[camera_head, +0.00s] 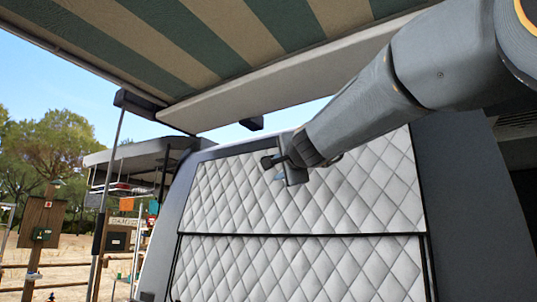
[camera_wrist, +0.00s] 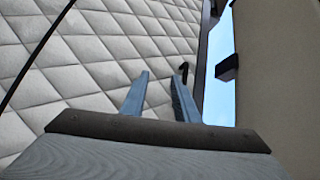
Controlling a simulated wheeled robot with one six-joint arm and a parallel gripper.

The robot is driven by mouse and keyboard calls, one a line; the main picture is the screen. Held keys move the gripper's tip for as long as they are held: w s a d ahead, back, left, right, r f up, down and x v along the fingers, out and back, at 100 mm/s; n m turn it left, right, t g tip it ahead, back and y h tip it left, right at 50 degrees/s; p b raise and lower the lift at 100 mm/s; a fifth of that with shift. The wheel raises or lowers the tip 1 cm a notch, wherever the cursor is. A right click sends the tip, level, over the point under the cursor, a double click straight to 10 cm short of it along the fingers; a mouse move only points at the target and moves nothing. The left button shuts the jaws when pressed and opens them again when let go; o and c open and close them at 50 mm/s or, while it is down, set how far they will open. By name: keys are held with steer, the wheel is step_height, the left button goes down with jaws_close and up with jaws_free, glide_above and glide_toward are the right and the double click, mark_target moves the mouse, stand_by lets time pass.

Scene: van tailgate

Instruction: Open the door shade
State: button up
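The door shade is a light grey quilted cover (camera_head: 370,195) on the van door, with an upper and a lower panel parted by a dark horizontal line. Both panels lie flat over the door. My gripper (camera_head: 284,165) is in front of the upper panel near its top edge. In the wrist view my gripper (camera_wrist: 160,95) has its two fingers apart with nothing seen between them. A small black hooked tab (camera_wrist: 184,70) shows just beyond the right fingertip, near the quilted shade (camera_wrist: 80,45). I cannot tell whether the finger touches it.
A striped awning (camera_head: 200,40) with a pale front bar (camera_head: 280,85) hangs above the arm. A thin awning pole (camera_head: 110,170) stands left. A wooden post with a sign (camera_head: 42,230) and trees are farther off. Open space lies left of the van.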

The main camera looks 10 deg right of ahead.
steer(key=w+r+m+t+p, duration=0.1)
steer(key=w+r, duration=0.5)
steer(key=w, duration=0.1)
steer(key=shift+d+r+h+p, duration=0.15)
steer(key=shift+d+h+p, duration=0.15)
steer(key=shift+p, duration=0.1)
steer(key=shift+s+a, duration=0.1)
steer(key=shift+s, duration=0.05)
steer(key=shift+c, duration=0.3)
steer(key=shift+s+a, duration=0.15)
jaws_close()
steer(key=shift+r, duration=0.2)
